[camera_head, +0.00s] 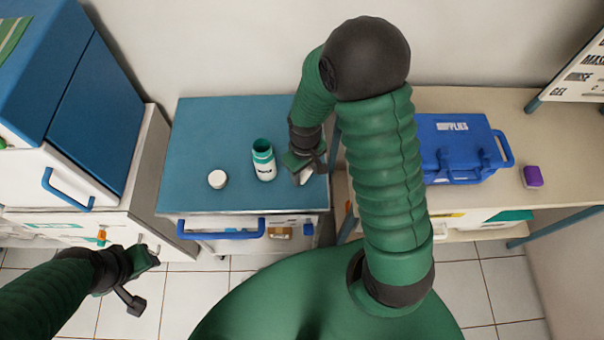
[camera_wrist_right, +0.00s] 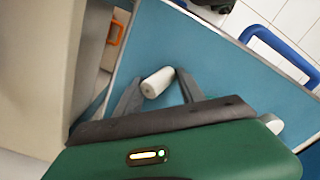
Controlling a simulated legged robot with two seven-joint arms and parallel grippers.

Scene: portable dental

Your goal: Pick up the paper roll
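The paper roll (camera_wrist_right: 157,82) is a small white cylinder, seen in the right wrist view between the fingertips of my right gripper (camera_wrist_right: 160,77). The fingers are spread apart, one on either side of the roll; I cannot tell whether they touch it. In the head view my right gripper (camera_head: 303,172) is low over the right part of the blue cabinet top (camera_head: 215,125). The roll is mostly hidden there by the gripper. My left gripper (camera_head: 147,280) is open and empty over the floor, in front of the cabinets.
A green and white bottle (camera_head: 264,162) and a round white item (camera_head: 217,179) stand left of my right gripper. A blue supplies case (camera_head: 455,148) and a small purple box (camera_head: 532,177) are on the beige table to the right. A blue handle (camera_head: 221,232) sticks out from the cabinet front.

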